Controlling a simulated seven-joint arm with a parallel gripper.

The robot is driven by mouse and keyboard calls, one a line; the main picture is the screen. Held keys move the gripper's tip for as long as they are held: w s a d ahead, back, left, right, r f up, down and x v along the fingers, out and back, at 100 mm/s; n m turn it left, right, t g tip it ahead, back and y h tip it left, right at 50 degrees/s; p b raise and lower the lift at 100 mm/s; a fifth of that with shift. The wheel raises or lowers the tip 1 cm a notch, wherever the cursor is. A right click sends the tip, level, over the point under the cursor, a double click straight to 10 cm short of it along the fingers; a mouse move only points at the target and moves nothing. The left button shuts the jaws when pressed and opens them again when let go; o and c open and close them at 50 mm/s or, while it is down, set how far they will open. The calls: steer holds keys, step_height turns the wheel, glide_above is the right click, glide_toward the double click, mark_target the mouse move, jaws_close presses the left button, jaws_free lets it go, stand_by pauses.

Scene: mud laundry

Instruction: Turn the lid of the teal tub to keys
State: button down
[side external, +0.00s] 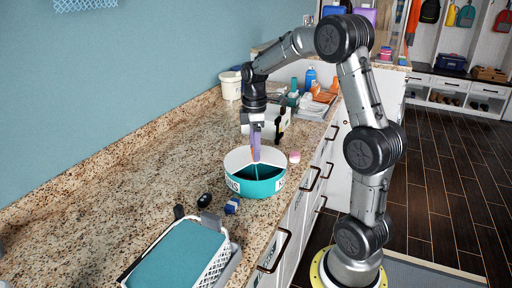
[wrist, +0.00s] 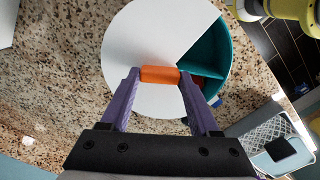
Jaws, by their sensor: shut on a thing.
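The teal tub (side external: 258,189) stands on the granite counter, with white labels on its wall. One label at left ends in what looks like "NS"; another at right starts with "K". Its round white lid (wrist: 135,40) has a wedge-shaped opening, which faces the camera side in the side view and lies at right in the wrist view. Through it show the teal inside (wrist: 210,50), a divider and a small reddish-brown item, partly hidden. My gripper (wrist: 160,76) points down and is shut on the orange handle (wrist: 160,73) at the lid's middle.
A white basket (side external: 222,262) with a teal top stands in front of the tub. A dark item (side external: 204,200), a blue item (side external: 232,206) and a pink item (side external: 294,157) lie near the tub. Bottles and boxes crowd the counter behind. The counter at left is clear.

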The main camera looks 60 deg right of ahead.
mark_target(252, 159)
steer(key=n, duration=0.5)
steer(key=shift+w+a+n, duration=0.25)
steer(key=shift+n, duration=0.15)
steer(key=n, duration=0.4)
steer(key=shift+a+n, duration=0.25)
steer(key=shift+n, duration=0.15)
steer(key=shift+c, duration=0.6)
jaws_free()
step_height(252, 159, up, 14)
stand_by(0.4)
